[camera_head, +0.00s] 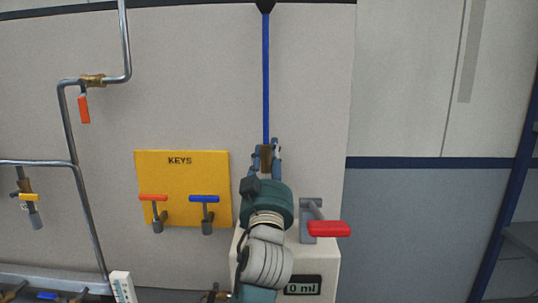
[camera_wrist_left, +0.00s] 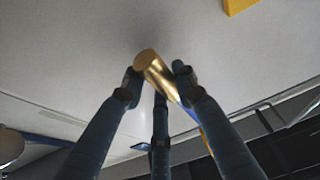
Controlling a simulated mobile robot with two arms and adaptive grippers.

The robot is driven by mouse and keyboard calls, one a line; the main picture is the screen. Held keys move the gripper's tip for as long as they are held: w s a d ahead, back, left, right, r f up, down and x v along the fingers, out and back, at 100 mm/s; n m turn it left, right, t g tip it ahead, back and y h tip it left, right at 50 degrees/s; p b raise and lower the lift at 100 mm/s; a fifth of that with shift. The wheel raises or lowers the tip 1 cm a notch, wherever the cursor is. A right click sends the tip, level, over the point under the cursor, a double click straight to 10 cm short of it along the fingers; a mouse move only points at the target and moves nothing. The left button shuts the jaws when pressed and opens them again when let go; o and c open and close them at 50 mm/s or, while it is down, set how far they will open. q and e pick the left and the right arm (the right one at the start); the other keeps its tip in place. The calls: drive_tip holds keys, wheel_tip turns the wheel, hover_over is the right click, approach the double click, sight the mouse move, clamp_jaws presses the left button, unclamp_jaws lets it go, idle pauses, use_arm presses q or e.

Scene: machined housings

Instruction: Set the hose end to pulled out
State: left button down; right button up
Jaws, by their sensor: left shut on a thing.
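The hose end is a brass cylinder (camera_head: 266,158) at the lower end of a straight blue hose (camera_head: 266,75). The hose hangs from a dark fitting (camera_head: 265,5) at the top of the wall. My left gripper (camera_head: 266,150) is shut on the hose end, with fingers on both sides of it. In the left wrist view the brass end (camera_wrist_left: 158,78) sits between the fingertips (camera_wrist_left: 157,80), and its round face shows bare, with no socket touching it. My left wrist hides what is below the hose end in the head view. My right gripper is not in view.
A white box (camera_head: 327,262) with a red-handled lever (camera_head: 328,229) stands at my wrist's right. A yellow KEYS board (camera_head: 180,180) with orange and blue T-handles is left of it. Steel pipes (camera_head: 70,130) with valves run further left. Bare wall lies around the hose.

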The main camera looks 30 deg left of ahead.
use_arm(q)
drive_tip(key=shift+w+f, duration=0.15)
drive_tip(key=shift+f, duration=0.5)
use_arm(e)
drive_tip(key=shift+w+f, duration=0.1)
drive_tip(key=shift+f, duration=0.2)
use_arm(q)
drive_tip(key=c, duration=1.4)
unclamp_jaws()
drive_tip(key=shift+o, duration=0.5)
drive_tip(key=shift+r, duration=0.15)
drive_tip(key=shift+s, duration=0.25)
drive_tip(key=v, duration=0.7)
drive_tip(key=shift+d, duration=0.2)
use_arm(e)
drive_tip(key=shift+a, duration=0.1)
use_arm(q)
drive_tip(key=shift+s, duration=0.15)
